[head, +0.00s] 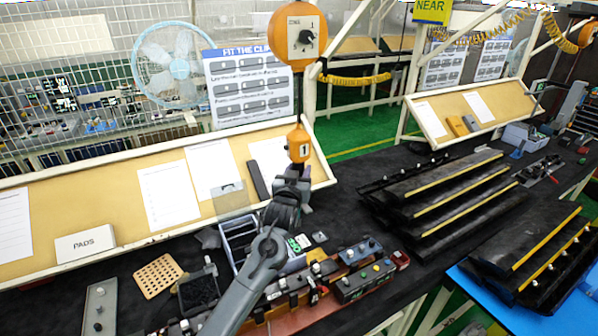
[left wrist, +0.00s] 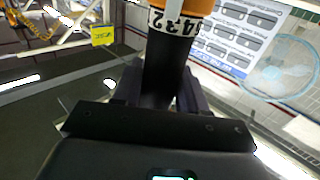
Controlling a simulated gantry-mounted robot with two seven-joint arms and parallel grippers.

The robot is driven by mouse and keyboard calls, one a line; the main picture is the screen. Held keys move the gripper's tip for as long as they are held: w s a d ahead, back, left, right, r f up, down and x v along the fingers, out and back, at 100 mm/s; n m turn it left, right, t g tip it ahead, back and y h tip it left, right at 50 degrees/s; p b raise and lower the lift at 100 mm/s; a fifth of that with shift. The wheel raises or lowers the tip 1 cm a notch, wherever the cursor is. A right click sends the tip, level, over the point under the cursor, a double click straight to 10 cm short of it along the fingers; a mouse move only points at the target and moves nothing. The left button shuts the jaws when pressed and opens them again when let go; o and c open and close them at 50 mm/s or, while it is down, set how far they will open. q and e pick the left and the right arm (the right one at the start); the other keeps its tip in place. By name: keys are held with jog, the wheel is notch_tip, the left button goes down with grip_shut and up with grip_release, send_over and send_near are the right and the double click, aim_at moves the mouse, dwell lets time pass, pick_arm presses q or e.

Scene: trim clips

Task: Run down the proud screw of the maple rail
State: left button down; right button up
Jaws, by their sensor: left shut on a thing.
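My left gripper (head: 290,182) is raised over the bench in the middle of the head view, its arm coming up from the bottom. It is shut on a hanging driver with an orange body (head: 299,143) marked 1. In the left wrist view the driver's black grip (left wrist: 166,75) stands between the fingers, with a numbered white collar and orange part above. The driver's tip is hidden. Below, a row of fixtures on a reddish-brown board (head: 284,318) carries several knobs or screws. I cannot tell which piece is the maple rail or which screw is proud. My right gripper is not in view.
An orange balancer (head: 297,38) hangs above the driver. Dark stepped racks with yellow strips (head: 440,190) stand at right. A grey bin (head: 238,235), a perforated tan board (head: 158,275) and a PADS box (head: 85,243) lie at left.

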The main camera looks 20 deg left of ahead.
pick_arm(q)
jog(key=shift+s+d+p, duration=0.1)
jog(key=shift+s+p, duration=0.05)
jog(key=shift+p, duration=0.25)
jog(key=s+d+p, duration=0.3)
jog(key=s+p, duration=0.1)
jog(key=s, duration=0.1)
notch_tip(320, 180, down, 20)
jog(key=s+b, duration=0.1)
jog(key=b, duration=1)
jog(key=shift+f, duration=0.15)
jog(key=shift+s+a+f, duration=0.1)
jog(key=shift+f, duration=0.25)
jog(key=shift+f+b, duration=0.3)
jog(key=shift+f, duration=0.05)
dwell(0.4)
jog(key=shift+f, duration=0.15)
dwell(0.7)
